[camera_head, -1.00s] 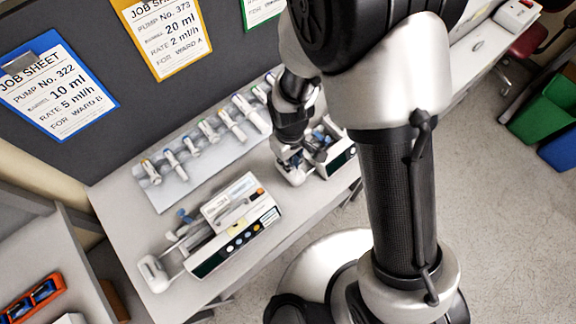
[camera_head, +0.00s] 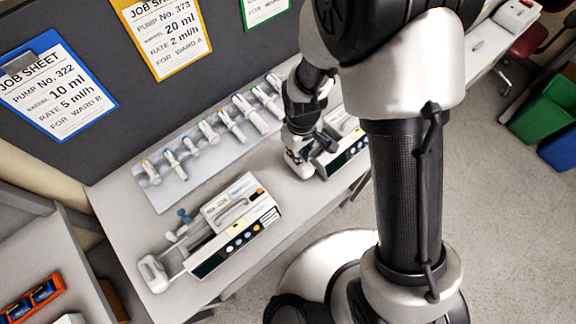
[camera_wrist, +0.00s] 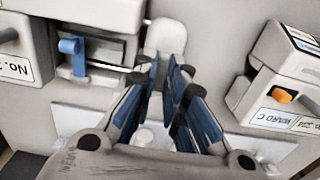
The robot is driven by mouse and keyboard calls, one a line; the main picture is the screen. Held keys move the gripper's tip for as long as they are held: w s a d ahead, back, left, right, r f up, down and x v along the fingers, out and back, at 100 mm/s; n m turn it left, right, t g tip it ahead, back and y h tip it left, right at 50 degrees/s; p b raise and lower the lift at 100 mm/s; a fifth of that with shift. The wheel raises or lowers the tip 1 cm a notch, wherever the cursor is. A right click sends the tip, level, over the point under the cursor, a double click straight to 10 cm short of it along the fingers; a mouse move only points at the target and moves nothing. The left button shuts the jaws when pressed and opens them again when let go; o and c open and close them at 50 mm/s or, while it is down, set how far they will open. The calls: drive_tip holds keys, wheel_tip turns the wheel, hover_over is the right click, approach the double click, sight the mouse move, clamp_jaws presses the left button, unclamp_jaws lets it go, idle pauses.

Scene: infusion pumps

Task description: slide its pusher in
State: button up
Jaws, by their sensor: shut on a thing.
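The far pump (camera_head: 345,155) stands on the table, partly hidden behind my arm in the head view. In the wrist view its body (camera_wrist: 38,50) is at the left, with a blue clamp (camera_wrist: 74,58) and a thin rod (camera_wrist: 108,66) running out to the right. The white pusher (camera_wrist: 165,38) is at the end of this rod, apart from the body. My gripper (camera_wrist: 166,75) is shut on the pusher, its blue-padded fingers on either side. The head view shows my gripper (camera_head: 299,158) at the left end of this pump. The exact contact is partly hidden.
Another pump (camera_head: 235,225), with its own pusher drawn out, stands nearer on the table (camera_head: 120,225); part of a pump (camera_wrist: 285,75) shows at the wrist view's right. Several syringes lie on a pale mat (camera_head: 175,195) behind. Job sheets hang on the dark panel.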

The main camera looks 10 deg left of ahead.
drive_tip(key=shift+w+d, duration=0.2)
drive_tip(key=shift+w, duration=0.05)
idle(0.4)
drive_tip(key=o, duration=0.6)
wheel_tip(320, 180, up, 7)
drive_tip(key=p, duration=0.5)
drive_tip(key=shift+r, duration=0.1)
idle(0.5)
